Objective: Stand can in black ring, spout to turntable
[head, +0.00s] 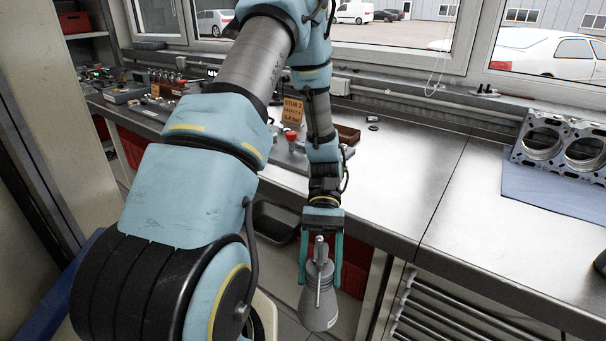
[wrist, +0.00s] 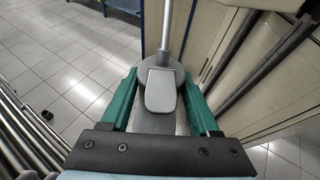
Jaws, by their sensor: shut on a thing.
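My gripper (head: 320,283) hangs in front of the workbench edge, its two teal fingers shut on a grey can (head: 318,302). The can is wide at the bottom, narrower at the top, and hangs clear of the bench, bottom down. In the wrist view the can (wrist: 160,92) sits between the fingers of my gripper (wrist: 159,76). Its thin metal spout (wrist: 178,28) points away toward the top of that picture. I cannot make out the black ring or the turntable in either view.
The steel workbench (head: 390,190) has a broad clear stretch in the middle. An engine block (head: 552,146) stands on a blue mat (head: 545,189) at right. Small parts and a red knob (head: 291,136) lie at left. A black bin (head: 274,222) is low beside the bench.

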